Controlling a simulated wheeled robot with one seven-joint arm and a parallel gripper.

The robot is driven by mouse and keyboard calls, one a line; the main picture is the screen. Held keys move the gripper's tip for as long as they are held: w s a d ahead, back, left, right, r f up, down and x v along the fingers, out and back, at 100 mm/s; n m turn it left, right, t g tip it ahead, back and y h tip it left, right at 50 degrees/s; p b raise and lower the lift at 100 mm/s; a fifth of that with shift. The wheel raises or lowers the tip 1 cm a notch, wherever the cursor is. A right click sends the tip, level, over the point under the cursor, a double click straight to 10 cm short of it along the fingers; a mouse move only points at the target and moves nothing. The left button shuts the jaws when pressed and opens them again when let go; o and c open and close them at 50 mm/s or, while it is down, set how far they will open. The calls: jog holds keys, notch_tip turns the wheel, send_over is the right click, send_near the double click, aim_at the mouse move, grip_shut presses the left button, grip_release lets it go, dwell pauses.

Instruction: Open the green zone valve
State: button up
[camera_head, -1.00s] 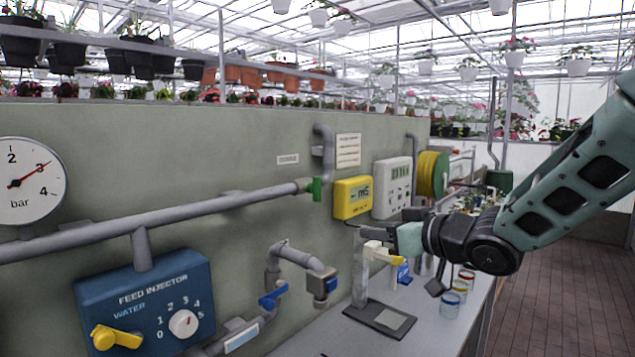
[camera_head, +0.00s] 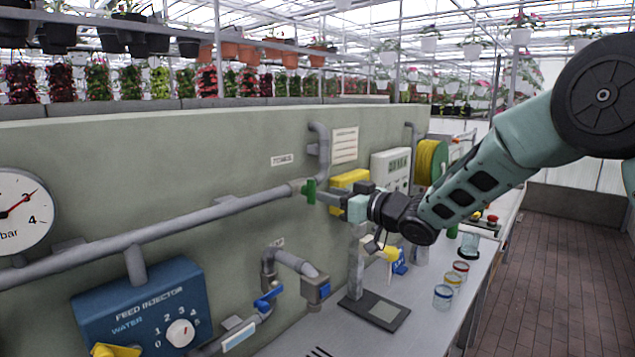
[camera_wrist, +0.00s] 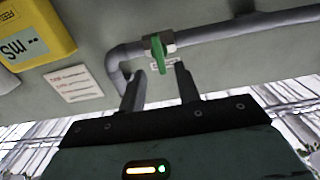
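The green zone valve (camera_head: 309,191) is a small green lever on the grey pipe along the wall. In the wrist view its handle (camera_wrist: 158,54) hangs from a metal fitting, across the pipe. My gripper (camera_head: 322,194) is just right of the valve in the head view. In the wrist view my gripper (camera_wrist: 158,80) has its two dark fingers apart, with the green handle showing between and just beyond the tips. No contact can be made out.
The yellow mS box (camera_head: 349,180) is close behind my gripper. The blue feed injector (camera_head: 142,302) is on the wall at lower left. A blue-handled valve (camera_head: 269,296) and several jars (camera_head: 443,297) sit lower, the jars on the bench (camera_head: 415,335).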

aim_at(315, 191)
jog(key=p+x, duration=0.1)
jog(key=x, duration=0.4)
jog(key=shift+p, duration=0.35)
jog(key=c, duration=0.7)
